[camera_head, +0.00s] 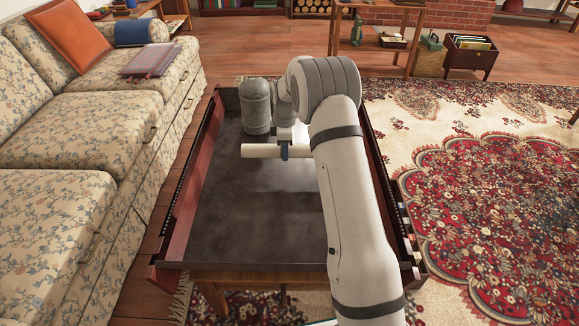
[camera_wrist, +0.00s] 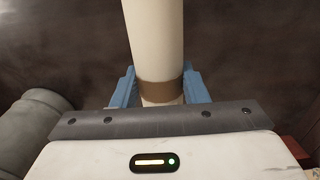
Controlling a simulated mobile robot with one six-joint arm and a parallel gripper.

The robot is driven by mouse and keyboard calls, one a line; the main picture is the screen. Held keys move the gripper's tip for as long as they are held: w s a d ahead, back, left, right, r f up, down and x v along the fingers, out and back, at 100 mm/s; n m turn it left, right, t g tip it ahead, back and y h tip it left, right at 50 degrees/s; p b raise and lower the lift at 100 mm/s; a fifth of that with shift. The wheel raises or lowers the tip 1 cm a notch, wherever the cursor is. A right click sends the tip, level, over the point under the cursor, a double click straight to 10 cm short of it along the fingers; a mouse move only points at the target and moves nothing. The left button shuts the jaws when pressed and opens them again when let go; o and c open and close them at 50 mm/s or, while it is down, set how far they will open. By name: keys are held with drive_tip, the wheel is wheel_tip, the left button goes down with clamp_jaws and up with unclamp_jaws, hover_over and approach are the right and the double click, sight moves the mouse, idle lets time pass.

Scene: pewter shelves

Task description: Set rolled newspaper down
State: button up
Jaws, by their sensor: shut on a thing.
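The rolled newspaper is a pale, cream roll (camera_head: 262,151) with a brown band, seen best in the wrist view (camera_wrist: 153,45). My gripper (camera_head: 284,151) is shut on it near the band, with a blue finger on each side in the wrist view (camera_wrist: 158,88). The roll lies roughly level and crosswise in the head view, over the dark top of a low table (camera_head: 240,215). I cannot tell whether it touches that top. My arm hides the roll's right end in the head view.
The table top has raised side rims and is bare to the left and front of the roll. A floral sofa (camera_head: 85,130) stands close on the left, with an orange cushion (camera_head: 68,32) and a blue bolster (camera_head: 142,32). A patterned rug (camera_head: 490,200) lies right.

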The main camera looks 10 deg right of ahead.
sight(286, 171)
wheel_tip(286, 171, down, 7)
drive_tip(key=shift+f+b, duration=0.1)
drive_tip(key=shift+b, duration=1.1)
drive_tip(key=o, duration=1.1)
drive_tip(key=shift+f, duration=0.1)
drive_tip(key=shift+c, duration=0.2)
